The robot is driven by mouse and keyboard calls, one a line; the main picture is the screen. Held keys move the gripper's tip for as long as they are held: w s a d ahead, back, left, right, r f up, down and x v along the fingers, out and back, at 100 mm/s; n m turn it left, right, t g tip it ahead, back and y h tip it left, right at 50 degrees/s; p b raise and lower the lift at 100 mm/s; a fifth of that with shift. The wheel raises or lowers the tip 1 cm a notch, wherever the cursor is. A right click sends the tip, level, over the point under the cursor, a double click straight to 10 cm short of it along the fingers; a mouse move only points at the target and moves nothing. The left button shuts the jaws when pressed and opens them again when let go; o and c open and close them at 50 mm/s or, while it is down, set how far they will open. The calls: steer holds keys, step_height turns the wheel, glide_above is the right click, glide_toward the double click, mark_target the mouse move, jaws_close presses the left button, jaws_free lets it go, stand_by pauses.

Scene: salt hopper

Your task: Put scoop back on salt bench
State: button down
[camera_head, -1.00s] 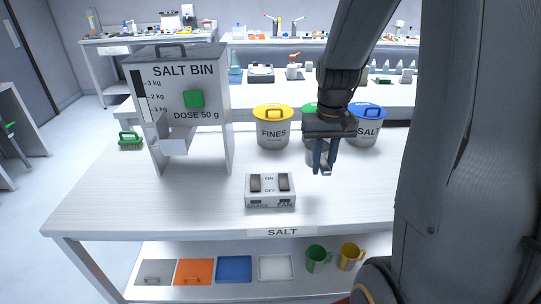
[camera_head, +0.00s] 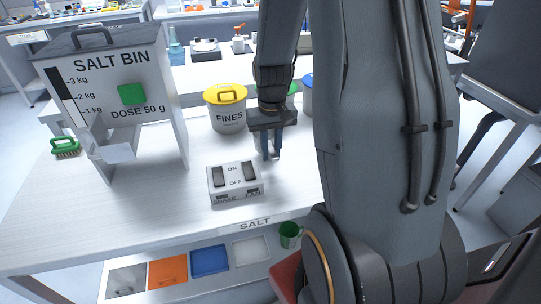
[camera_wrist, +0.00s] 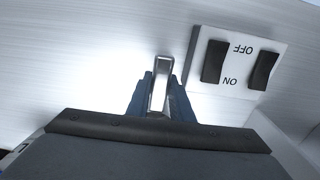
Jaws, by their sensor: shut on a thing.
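The scoop (camera_wrist: 160,82) shows in the wrist view as a narrow metal piece between the two blue fingers of my gripper (camera_wrist: 158,98); the rest of it is hidden. In the head view my gripper (camera_head: 270,154) points down over the salt bench (camera_head: 150,212), right of the switch box (camera_head: 236,182), and the scoop cannot be made out clearly there. My gripper is shut on the scoop. Whether the scoop touches the bench top I cannot tell.
The salt bin (camera_head: 110,75) stands at the left, with a green brush (camera_head: 66,147) beside it. The yellow-lidded FINES tub (camera_head: 227,110) is behind my gripper; a blue-lidded tub (camera_head: 308,95) is partly hidden by my arm. Bench room left of the switch box is clear.

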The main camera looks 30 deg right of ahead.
steer(key=shift+f, duration=1.3)
steer(key=shift+f, duration=0.1)
steer(key=c, duration=1.6)
jaws_free()
steer(key=shift+o, duration=0.2)
step_height(320, 180, up, 12)
steer(key=shift+s+f+b, duration=0.15)
steer(key=shift+b, duration=0.6)
steer(key=shift+s+a, duration=0.15)
steer(key=shift+a, duration=0.2)
steer(key=s+a+f+n, duration=0.3)
steer(key=s+a, duration=0.6)
steer(key=a, duration=0.4)
steer(key=shift+s+a+f, duration=0.15)
steer(key=shift+f, duration=0.05)
